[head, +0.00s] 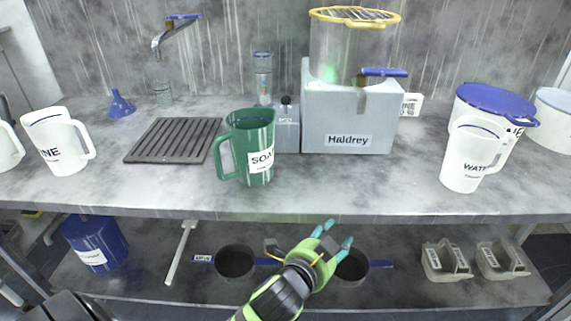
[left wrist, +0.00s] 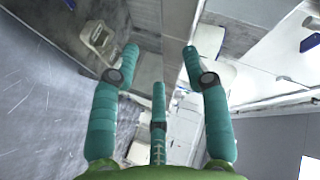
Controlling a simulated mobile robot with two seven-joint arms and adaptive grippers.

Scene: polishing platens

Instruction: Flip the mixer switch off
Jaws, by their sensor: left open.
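A grey box labelled "Haidrey" (head: 347,122) stands on the upper counter with a clear cylinder (head: 350,50) and yellow ring on top. Against its left side is a small grey box (head: 287,130) with a black-topped lever (head: 286,101), which looks like the switch; its on or off position is unclear. My left gripper (head: 337,236) is below the counter's front edge, in front of the lower shelf, well below the switch. Its teal fingers are spread and empty, also in the left wrist view (left wrist: 160,60). My right gripper is not in view.
A green soap jug (head: 251,150) stands just left of and in front of the small box. The counter's front edge (head: 330,208) lies above my left gripper. A dark slatted rack (head: 172,140) is farther left; a white water jug (head: 468,160) is at right.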

